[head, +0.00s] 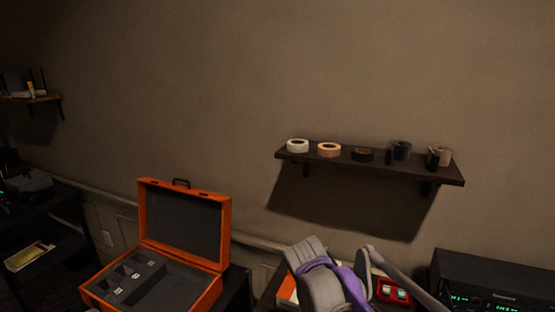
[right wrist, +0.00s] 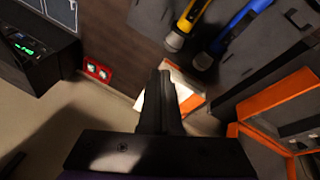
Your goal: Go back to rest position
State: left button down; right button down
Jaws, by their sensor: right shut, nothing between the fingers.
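My right gripper (right wrist: 163,80) shows in the right wrist view with its black fingers shut and nothing between them. It is in front of a white and orange item (right wrist: 183,88) on a dark surface, and I cannot tell the gap between them. In the head view, my grey and purple right arm rises at the bottom, right of centre, and the fingers cannot be made out there. My left gripper is in neither view.
An open orange case (head: 185,273) stands left of my right arm. A red item (head: 393,291) and a black device with green lights (head: 490,280) are to its right. A wall shelf (head: 370,168) holds several tape rolls. Yellow (right wrist: 188,20) and blue (right wrist: 235,25) tools lie near the gripper.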

jog(key=s+d+f+t+y, duration=0.1)
jog(key=s+d+f, duration=0.1)
jog(key=s, duration=0.5)
jog(key=s+d+f+t+y, duration=0.1)
jog(key=s+f, duration=0.3)
jog(key=s, duration=0.4)
jog(key=s+d+f, duration=0.3)
jog(key=s+d, duration=0.1)
jog(key=s, duration=0.3)
jog(key=shift+s+f+t+y, duration=0.35)
jog(key=shift+f+t+y, duration=0.05)
